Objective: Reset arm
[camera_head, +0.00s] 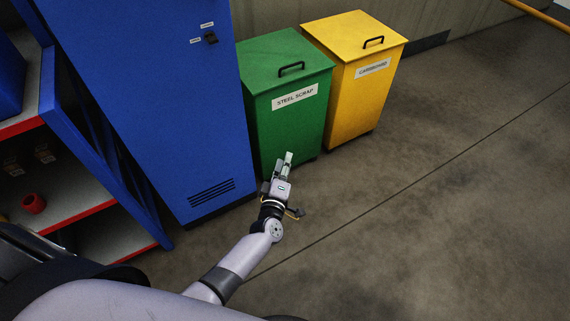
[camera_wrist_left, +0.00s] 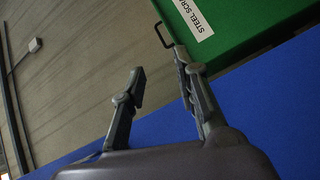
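My left arm reaches in from the lower left in the head view. Its gripper (camera_head: 283,162) is in front of the green steel scrap bin, near the blue cabinet's right edge. In the left wrist view the two fingers of the left gripper (camera_wrist_left: 162,84) stand apart with nothing between them. The green bin (camera_head: 290,126) has its lid shut and a black handle. Part of the green bin also shows in the left wrist view (camera_wrist_left: 240,25). My right gripper is in neither view.
A blue cabinet (camera_head: 150,90) with a small dark switch (camera_head: 210,38) stands left of the green bin. A yellow cardboard bin (camera_head: 365,100) stands to its right. Shelves with red edges and a red object (camera_head: 34,203) are far left. The floor (camera_head: 430,220) at right is clear.

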